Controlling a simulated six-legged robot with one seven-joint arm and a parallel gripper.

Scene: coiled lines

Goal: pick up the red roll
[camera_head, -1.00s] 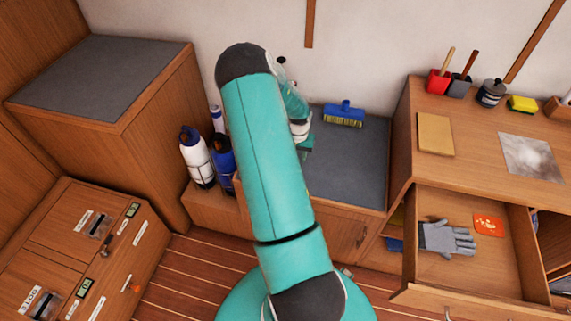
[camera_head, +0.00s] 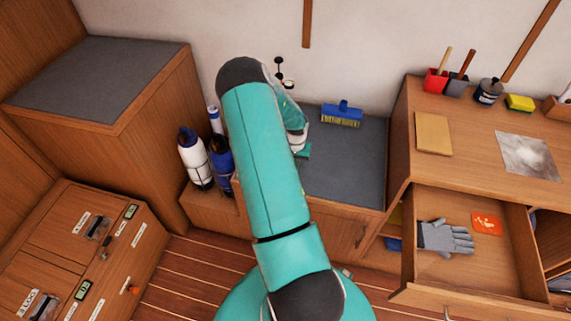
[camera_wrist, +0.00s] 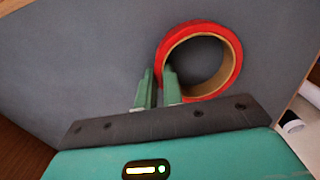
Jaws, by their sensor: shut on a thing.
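The red roll (camera_wrist: 238,62) is a ring of red tape with a tan inner core, in the upper middle of the wrist view. My gripper (camera_wrist: 158,76) is shut on the left side of its ring, one finger inside the hole and one outside. The roll is close to the grey surface; I cannot tell whether it still touches it. In the head view my arm hides the roll.
A grey-topped bench (camera_head: 345,165) lies beyond my arm, with a blue brush (camera_head: 342,113) at its back. Bottles (camera_head: 195,160) stand left of my arm. At the right, an open drawer (camera_head: 470,265) holds a grey glove (camera_head: 445,237).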

